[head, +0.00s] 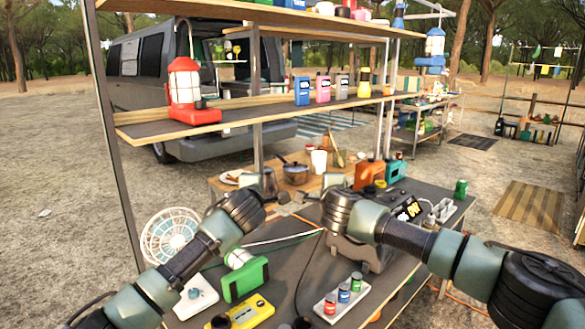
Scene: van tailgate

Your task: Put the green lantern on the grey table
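A lantern with a red frame and white body (185,88) stands on the middle shelf at left. A blue and white lantern (434,46) hangs at upper right. My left gripper (281,198) and my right gripper (312,197) are close together above the table's back part. Both are small and partly covered by my wrists, so their opening is unclear. I see nothing held.
A pot (295,173) and an orange canister (368,173) stand behind my grippers.

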